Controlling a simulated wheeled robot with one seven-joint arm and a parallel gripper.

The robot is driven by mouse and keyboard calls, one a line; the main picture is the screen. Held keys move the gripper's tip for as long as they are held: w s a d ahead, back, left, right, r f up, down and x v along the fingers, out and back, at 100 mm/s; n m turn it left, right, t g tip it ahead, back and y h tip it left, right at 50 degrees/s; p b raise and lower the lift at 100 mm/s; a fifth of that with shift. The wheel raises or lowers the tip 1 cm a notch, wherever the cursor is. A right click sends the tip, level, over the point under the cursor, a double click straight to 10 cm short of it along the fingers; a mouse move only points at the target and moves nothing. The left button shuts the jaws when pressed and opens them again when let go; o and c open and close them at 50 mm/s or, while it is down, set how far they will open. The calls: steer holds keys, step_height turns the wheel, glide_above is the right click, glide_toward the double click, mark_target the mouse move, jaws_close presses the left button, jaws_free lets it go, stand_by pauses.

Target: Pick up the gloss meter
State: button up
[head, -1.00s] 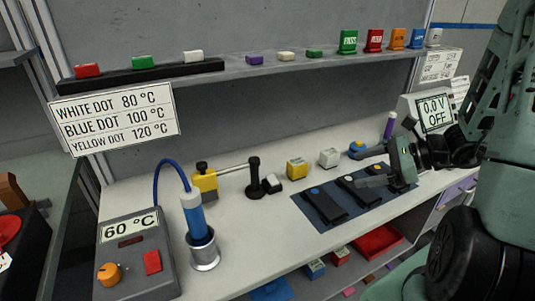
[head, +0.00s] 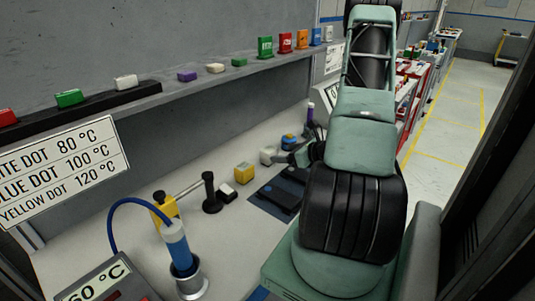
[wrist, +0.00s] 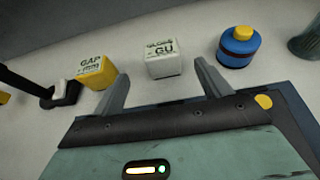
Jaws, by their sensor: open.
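The gloss meter is a small white box lettered "GLOSS GU" (wrist: 163,60). In the wrist view it stands upright on the bench, between and just beyond my two finger tips. My gripper (wrist: 161,75) is open and empty, with its fingers spread wider than the box. In the head view the gloss meter (head: 266,155) shows on the bench, just left of my gripper (head: 283,158). My arm covers much of the bench to the right of it.
A yellow "GAP" box (wrist: 96,72) stands left of the gloss meter. A blue round container with a yellow cap (wrist: 239,47) stands to its right. A dark mat with dark modules (head: 276,197) lies in front. A shelf (head: 190,92) runs above the bench.

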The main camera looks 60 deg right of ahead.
mark_target(274, 151)
steer(key=x, duration=0.3)
steer(key=p+x, duration=0.2)
steer(key=x, duration=0.2)
steer(key=shift+d+r+p, duration=0.15)
steer(key=shift+r+p, duration=0.05)
steer(key=shift+p, duration=0.1)
steer(key=shift+w+d+f, duration=0.1)
steer(key=shift+w+f, duration=0.2)
steer(key=shift+w, duration=0.3)
steer(key=c, duration=1.2)
